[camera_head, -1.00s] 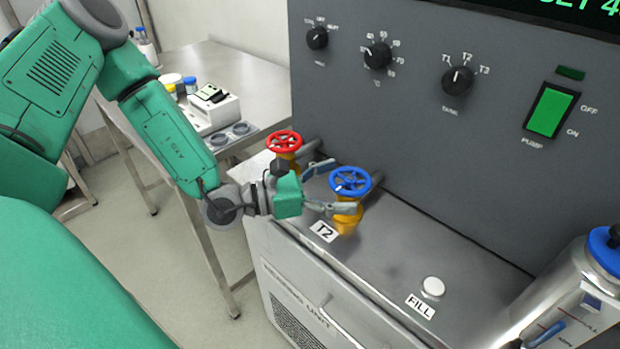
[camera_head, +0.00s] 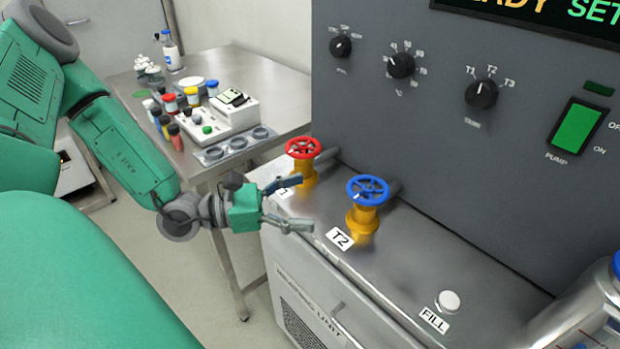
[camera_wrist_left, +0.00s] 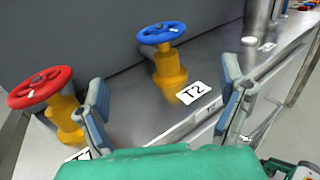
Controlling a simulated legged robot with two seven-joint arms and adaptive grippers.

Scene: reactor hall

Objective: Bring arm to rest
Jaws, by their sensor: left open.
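My left gripper (camera_head: 290,204) is open and empty in the head view. Its fingers point right, over the near edge of the metering unit's steel top, left of the blue valve and in front of the red one. The blue valve wheel (camera_head: 367,190) sits on a yellow body behind the T2 label (camera_head: 340,239). The red valve wheel (camera_head: 303,148) stands further back. In the left wrist view, the open fingers (camera_wrist_left: 165,105) frame the T2 label, with the blue wheel (camera_wrist_left: 161,33) beyond and the red wheel (camera_wrist_left: 40,87) at left. My right gripper is not in view.
A grey control panel (camera_head: 450,135) with knobs and a green pump switch (camera_head: 577,127) rises behind the valves. A FILL button (camera_head: 448,301) and a blue-capped metal container (camera_head: 597,310) are at right. A steel table (camera_head: 270,97) with bottles and a white device stands behind.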

